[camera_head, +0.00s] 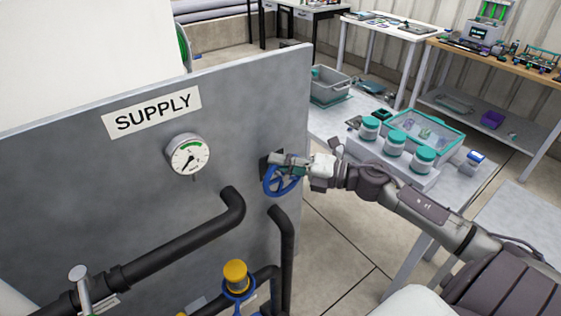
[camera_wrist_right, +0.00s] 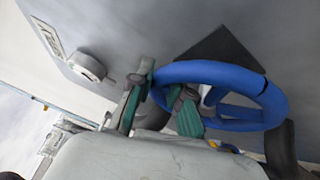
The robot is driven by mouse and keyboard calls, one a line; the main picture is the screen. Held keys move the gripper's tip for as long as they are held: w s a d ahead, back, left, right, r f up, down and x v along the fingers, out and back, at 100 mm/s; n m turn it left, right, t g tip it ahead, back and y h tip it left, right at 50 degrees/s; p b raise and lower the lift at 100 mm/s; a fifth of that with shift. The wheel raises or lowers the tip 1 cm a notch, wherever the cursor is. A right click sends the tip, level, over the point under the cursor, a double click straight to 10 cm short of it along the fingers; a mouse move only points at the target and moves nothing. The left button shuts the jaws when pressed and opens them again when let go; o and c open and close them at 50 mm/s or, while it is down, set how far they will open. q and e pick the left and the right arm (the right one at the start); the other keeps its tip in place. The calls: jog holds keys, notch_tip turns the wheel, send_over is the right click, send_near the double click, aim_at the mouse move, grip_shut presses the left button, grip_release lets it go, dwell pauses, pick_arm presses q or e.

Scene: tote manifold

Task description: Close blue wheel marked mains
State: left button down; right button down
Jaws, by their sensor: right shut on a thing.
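The blue wheel (camera_head: 281,183) sits on the grey supply panel (camera_head: 262,100), right of the gauge and near the panel's right edge. It also shows large in the right wrist view (camera_wrist_right: 270,100), in front of a dark square plate. My right gripper (camera_head: 283,162) reaches it from the right. In the wrist view its teal-padded fingers (camera_wrist_right: 160,105) are on the left part of the wheel's rim, one outside and one inside, shut on it. No mains marking is readable on or near the wheel. My left gripper is not in view.
A pressure gauge (camera_head: 188,155) and a SUPPLY sign (camera_head: 152,110) are on the panel. Black pipes (camera_head: 170,252) run in front of it, with a yellow-capped blue valve (camera_head: 236,278) below. A bench (camera_head: 330,125) with teal-lidded jars (camera_head: 395,142) stands behind my right arm.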

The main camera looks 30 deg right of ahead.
jog(key=shift+w+d+f+m+t+b, duration=0.1)
jog(key=shift+d+f+m+t+b, duration=0.15)
jog(key=shift+m+t+b, duration=0.35)
jog(key=shift+d+r+m+y+b, duration=0.15)
jog(key=shift+d+m+y+b, duration=0.15)
jog(key=shift+b, duration=0.25)
jog(key=shift+d+r+m, duration=0.1)
jog(key=shift+r+m, duration=0.05)
jog(key=shift+m, duration=0.15)
jog(key=shift+r, duration=0.15)
jog(key=c, duration=1.1)
grip_release()
jog(key=shift+c, duration=0.2)
jog(key=shift+d, duration=0.1)
jog(key=shift+s+d+f, duration=0.15)
jog(key=shift+s+f, duration=0.05)
jog(key=shift+s, duration=0.1)
jog(key=v, duration=1.1)
